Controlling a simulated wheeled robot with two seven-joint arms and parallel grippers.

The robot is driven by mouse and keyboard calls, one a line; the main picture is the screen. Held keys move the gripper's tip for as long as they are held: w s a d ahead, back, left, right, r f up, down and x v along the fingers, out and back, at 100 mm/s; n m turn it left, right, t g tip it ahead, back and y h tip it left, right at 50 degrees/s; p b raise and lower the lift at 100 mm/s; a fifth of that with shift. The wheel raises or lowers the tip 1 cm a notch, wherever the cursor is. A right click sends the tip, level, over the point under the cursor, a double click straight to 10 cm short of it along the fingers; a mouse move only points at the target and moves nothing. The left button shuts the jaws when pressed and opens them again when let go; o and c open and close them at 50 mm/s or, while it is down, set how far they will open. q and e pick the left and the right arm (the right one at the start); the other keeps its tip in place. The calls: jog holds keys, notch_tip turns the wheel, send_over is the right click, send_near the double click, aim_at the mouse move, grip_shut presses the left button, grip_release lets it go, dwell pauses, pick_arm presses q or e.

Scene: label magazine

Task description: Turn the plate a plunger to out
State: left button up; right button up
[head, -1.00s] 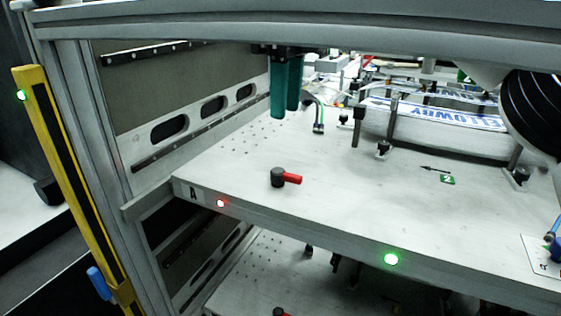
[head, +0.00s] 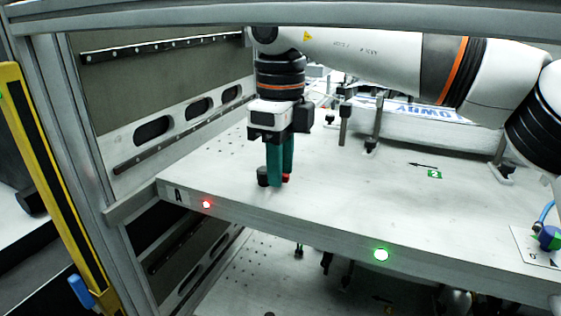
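The plate A plunger is a black round knob (head: 263,176) with a red lever (head: 287,178), on the upper plate (head: 330,205) near its front left corner. The letter A label (head: 178,196) and a lit red lamp (head: 207,204) are on the plate's front edge. My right gripper (head: 280,180) points down with its two green fingers at the lever, just right of the knob. The fingers stand apart, one nearer and one farther, and hide most of the lever. Contact with it cannot be made out. My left gripper is out of view.
A frame beam crosses the top of the view. Behind the plunger stand clamps (head: 370,145) and a printed label pack (head: 432,108). A green lamp (head: 381,254) is on the plate edge. A lower plate lies below. The plate's middle front is clear.

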grip_shut()
